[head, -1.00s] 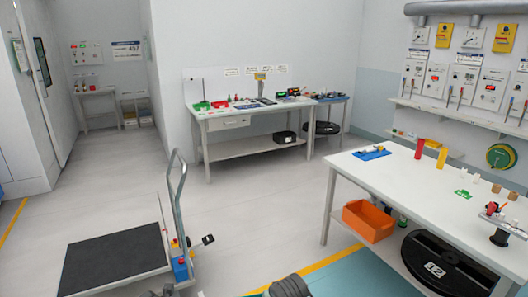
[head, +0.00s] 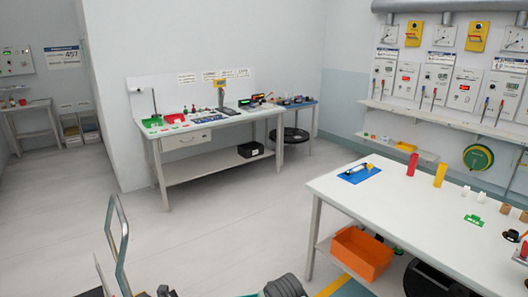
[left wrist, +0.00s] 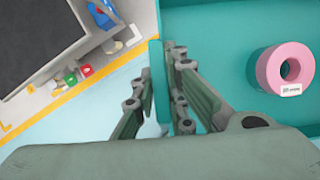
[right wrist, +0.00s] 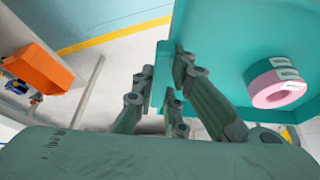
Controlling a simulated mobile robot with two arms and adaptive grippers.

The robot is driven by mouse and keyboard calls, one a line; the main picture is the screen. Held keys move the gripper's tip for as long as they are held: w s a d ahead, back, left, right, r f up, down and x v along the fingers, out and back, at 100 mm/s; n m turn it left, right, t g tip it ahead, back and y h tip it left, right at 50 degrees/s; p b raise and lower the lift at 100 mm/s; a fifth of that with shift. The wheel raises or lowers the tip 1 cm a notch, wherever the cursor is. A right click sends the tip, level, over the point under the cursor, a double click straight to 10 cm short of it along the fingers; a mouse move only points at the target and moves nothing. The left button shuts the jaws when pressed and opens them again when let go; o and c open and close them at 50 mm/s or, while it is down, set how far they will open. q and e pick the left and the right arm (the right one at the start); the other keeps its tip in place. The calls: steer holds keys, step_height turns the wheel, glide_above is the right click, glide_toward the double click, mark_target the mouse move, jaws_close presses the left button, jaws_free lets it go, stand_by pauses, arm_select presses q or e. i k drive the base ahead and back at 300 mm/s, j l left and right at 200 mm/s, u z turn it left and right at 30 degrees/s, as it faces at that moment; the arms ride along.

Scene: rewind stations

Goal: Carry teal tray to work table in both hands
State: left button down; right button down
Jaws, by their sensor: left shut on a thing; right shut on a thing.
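The teal tray shows in the left wrist view (left wrist: 215,40) and the right wrist view (right wrist: 225,30); the head view does not show it. My left gripper (left wrist: 158,75) is shut on the tray's wall, one finger on each side. My right gripper (right wrist: 163,75) is shut on the tray's wall in the same way. A pink roll (left wrist: 290,68) with a white label lies in the tray; the right wrist view also shows it (right wrist: 277,88). A white-topped table (head: 400,205) stands at the right, and another table (head: 210,121) stands against the back wall.
A trolley with an upright metal handle (head: 117,240) is close at the lower left. An orange bin (head: 362,252) sits under the right table. A blue piece (head: 358,174) and red and yellow cylinders stand on that table. Clear floor (head: 235,220) lies towards the back table.

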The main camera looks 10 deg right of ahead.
mark_target(432, 206)
steer(key=i+l, duration=0.1)
steer(key=i, duration=1)
steer(key=i+z, duration=0.2)
steer(key=z, duration=0.7)
steer(key=i+j+z, duration=0.1)
steer(key=z, duration=0.35)
steer(key=j+z, duration=0.15)
steer(key=z, duration=0.3)
steer(key=i+z, duration=0.2)
steer(key=i, duration=0.25)
steer(key=i+j+z, duration=0.2)
steer(key=i, duration=0.3)
steer(key=i+l, duration=0.1)
steer(key=i, duration=1.05)
